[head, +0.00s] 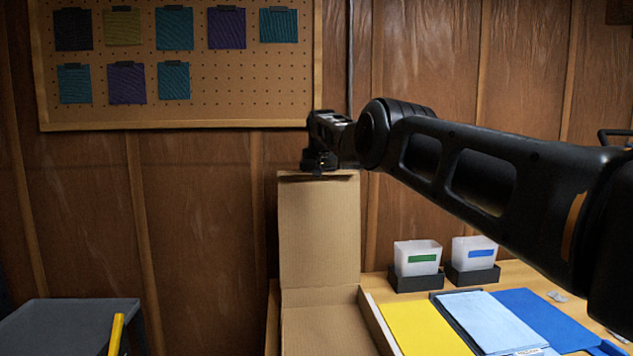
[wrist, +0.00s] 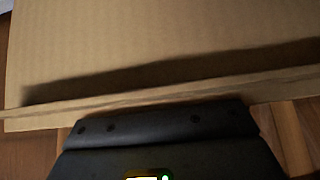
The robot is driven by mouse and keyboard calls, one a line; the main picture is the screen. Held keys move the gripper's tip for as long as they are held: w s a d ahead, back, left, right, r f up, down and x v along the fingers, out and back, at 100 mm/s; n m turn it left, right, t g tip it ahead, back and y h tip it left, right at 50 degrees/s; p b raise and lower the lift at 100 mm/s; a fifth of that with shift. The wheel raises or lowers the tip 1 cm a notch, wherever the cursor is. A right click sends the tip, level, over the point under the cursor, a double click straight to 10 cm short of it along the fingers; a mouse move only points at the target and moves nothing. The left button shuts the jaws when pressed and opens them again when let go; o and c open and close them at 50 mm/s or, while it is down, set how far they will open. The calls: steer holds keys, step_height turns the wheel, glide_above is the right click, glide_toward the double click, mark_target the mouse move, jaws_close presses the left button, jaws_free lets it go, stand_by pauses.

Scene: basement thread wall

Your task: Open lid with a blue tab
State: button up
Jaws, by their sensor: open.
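A brown cardboard lid (head: 319,230) stands raised, close to upright, at the back of a cardboard box (head: 325,330) at the table's left end. The box is open and its bare inside shows. My gripper (head: 319,165) is at the lid's top edge and is open. In the wrist view the dark gripper (wrist: 160,125) lies right beside the lid's edge, with the cardboard lid (wrist: 150,40) filling the picture behind it. I cannot tell whether they touch. No blue tab shows on the lid; my gripper may hide it.
Two white bins, one with a green label (head: 422,258) and one with a blue label (head: 481,253), stand right of the box. Yellow (head: 425,328), light blue (head: 490,318) and blue (head: 550,318) flat pieces lie in front. A pegboard (head: 250,85) hangs behind; a grey surface (head: 70,318) is lower left.

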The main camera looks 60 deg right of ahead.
steer(key=shift+a+f+b, duration=0.2)
steer(key=shift+f+b, duration=0.65)
steer(key=shift+s+r+b, duration=0.1)
steer(key=shift+b, duration=0.5)
steer(key=shift+a+r+b, duration=0.1)
steer(key=shift+r+b, duration=0.05)
steer(key=shift+b, duration=0.4)
steer(key=shift+w+d+r+b+v, duration=0.1)
steer(key=shift+d+r+b+v, duration=0.05)
steer(key=shift+b+v, duration=1.3)
steer(key=shift+w+d+r+b+v, duration=0.1)
steer(key=shift+d+b+v, duration=0.05)
steer(key=shift+b+v, duration=1.35)
steer(key=shift+w+d+r+b+v, duration=0.1)
steer(key=shift+d+r+b+v, duration=0.05)
steer(key=shift+b+v, duration=1.3)
steer(key=shift+d+f, duration=0.1)
steer(key=shift+f, duration=0.1)
